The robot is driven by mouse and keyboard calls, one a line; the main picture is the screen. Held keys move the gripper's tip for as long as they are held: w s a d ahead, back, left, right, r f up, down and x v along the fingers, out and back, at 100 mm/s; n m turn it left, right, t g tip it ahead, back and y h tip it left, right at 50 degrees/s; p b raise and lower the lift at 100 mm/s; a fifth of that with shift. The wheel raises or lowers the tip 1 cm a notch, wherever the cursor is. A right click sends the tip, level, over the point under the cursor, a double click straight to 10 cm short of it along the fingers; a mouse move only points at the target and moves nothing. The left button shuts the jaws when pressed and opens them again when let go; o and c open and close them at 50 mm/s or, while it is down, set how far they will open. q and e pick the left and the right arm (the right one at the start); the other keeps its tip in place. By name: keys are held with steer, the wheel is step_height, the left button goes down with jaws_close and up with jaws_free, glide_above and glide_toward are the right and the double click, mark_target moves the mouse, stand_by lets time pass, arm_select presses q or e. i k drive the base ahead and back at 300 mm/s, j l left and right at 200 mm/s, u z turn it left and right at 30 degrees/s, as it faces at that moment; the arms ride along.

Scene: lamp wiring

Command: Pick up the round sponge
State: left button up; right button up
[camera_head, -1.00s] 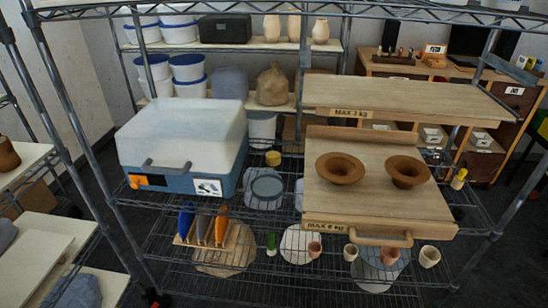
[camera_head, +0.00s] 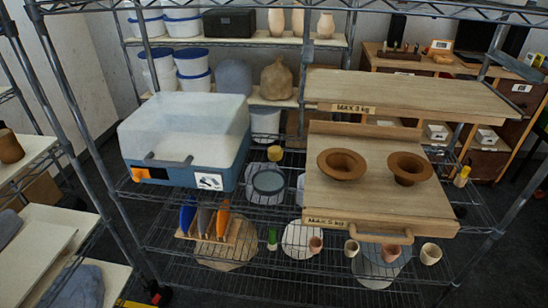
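A small round yellow thing (camera_head: 275,153), which looks like the round sponge, sits on the wire shelf. It is behind a grey round dish (camera_head: 268,183) and between the blue-and-white box and the wooden board. It is small in view, so its texture cannot be told. Another small yellow-topped thing (camera_head: 462,176) stands at the right of the shelf; I cannot tell what it is. Neither of my grippers is in view.
A blue box with a white lid (camera_head: 185,145) stands at left. A wooden board (camera_head: 365,200) bears two brown bowls. An upper board (camera_head: 410,90) overhangs behind it. Metal posts (camera_head: 85,145) frame the shelf. Small pots (camera_head: 430,253) and colored tools (camera_head: 222,218) are lower down.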

mark_target(275, 153)
steer(key=i+j+z, duration=0.15)
steer(key=i+j, duration=0.15)
steer(key=i, duration=0.15)
steer(key=i+j+z, duration=0.1)
steer(key=i+j, duration=0.2)
steer(key=i, duration=0.1)
